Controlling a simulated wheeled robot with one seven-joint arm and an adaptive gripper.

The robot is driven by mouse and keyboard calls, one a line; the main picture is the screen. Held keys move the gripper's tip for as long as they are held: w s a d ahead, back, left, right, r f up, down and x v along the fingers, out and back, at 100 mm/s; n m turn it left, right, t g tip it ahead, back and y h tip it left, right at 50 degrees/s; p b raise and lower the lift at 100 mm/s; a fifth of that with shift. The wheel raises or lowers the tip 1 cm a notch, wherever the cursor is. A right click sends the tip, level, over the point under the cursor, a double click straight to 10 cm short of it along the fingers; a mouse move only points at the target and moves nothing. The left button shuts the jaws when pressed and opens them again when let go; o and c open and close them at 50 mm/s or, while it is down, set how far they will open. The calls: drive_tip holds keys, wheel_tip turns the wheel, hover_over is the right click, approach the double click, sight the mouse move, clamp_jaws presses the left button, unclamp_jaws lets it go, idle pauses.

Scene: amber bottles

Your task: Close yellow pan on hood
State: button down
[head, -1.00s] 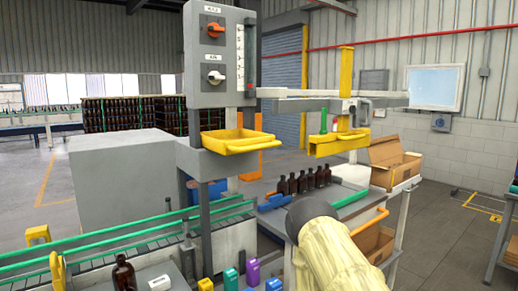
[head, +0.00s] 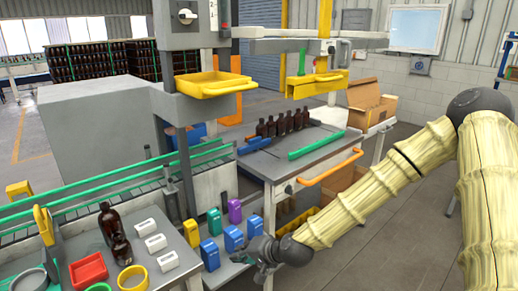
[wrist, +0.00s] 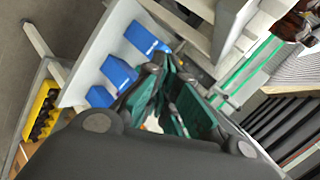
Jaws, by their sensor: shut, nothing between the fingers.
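A yellow pan (head: 213,86) with a raised front handle sticks out from the grey column, below the control panel, in the head view. My gripper (head: 262,256) is low in the head view, beside the small blue boxes, below and to the right of the pan and well apart from it. In the wrist view its dark green fingers (wrist: 172,92) are together with nothing held. The pan is not recognisable in the wrist view.
Small coloured boxes, including a blue box (head: 233,238), stand beside my gripper. A workbench (head: 268,165) with an orange handle stands right of the column. A yellow bracket (head: 317,84) hangs above it.

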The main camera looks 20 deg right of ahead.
drive_tip(key=w+d+r+m+t, duration=0.1)
drive_tip(key=w+d+r+t, duration=0.15)
drive_tip(key=r, duration=0.45)
drive_tip(key=w+d+r+m+t, duration=0.1)
drive_tip(key=w+d+r, duration=0.15)
drive_tip(key=r, duration=0.35)
drive_tip(key=m+t+p, duration=0.1)
drive_tip(key=m+t, duration=0.3)
drive_tip(key=t, duration=0.2)
approach(253, 88)
drive_tip(key=shift+y, duration=0.4)
drive_tip(key=shift+p+x, duration=2.45)
drive_tip(key=shift+x, duration=1.05)
drive_tip(key=shift+w+f, duration=0.1)
